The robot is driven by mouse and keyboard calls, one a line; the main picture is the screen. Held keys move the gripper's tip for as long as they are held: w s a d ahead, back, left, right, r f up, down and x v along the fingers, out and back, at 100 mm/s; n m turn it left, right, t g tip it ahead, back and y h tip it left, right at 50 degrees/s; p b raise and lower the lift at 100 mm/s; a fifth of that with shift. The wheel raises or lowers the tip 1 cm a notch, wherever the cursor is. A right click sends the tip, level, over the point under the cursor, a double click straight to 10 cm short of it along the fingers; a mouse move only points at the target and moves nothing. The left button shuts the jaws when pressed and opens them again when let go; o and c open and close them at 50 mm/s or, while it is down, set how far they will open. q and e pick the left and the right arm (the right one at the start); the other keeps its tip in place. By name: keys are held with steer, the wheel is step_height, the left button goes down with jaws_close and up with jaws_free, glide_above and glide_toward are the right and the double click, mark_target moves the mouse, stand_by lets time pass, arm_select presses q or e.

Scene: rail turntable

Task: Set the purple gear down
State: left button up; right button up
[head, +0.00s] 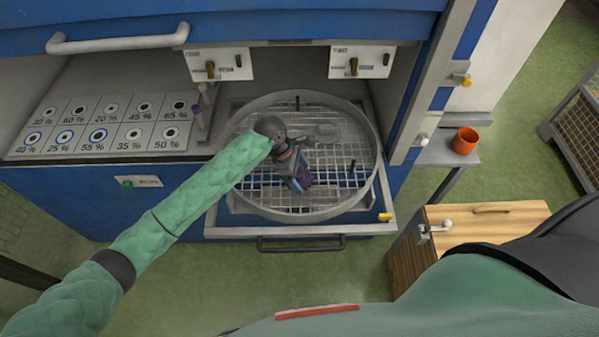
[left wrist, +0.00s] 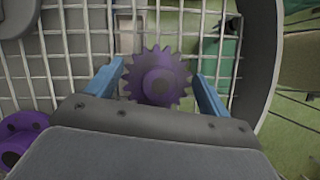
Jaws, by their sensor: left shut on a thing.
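The purple gear (left wrist: 158,77) is toothed with a round raised hub. In the left wrist view it sits between the two blue fingers of my left gripper (left wrist: 158,90), which is shut on it. In the head view my left gripper (head: 298,176) is over the front middle of the round wire-mesh turntable basket (head: 240,190), with a bit of purple showing at its tip. The mesh lies beyond the gear in the wrist view; I cannot tell whether the gear touches it. My right gripper is not in view.
Another purple part (left wrist: 20,138) with dark holes shows at the lower left of the wrist view. The basket's raised rim surrounds everything. Mesh to the right is bare.

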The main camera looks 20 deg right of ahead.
arm_select(q)
steer(key=o, duration=1.4)
steer(key=shift+w+a+r, duration=0.1)
steer(key=shift+r, duration=0.15)
steer(key=b+v, duration=0.4)
steer(key=v, duration=0.7)
steer(key=shift+a+r, duration=0.15)
steer(key=shift+r, duration=0.1)
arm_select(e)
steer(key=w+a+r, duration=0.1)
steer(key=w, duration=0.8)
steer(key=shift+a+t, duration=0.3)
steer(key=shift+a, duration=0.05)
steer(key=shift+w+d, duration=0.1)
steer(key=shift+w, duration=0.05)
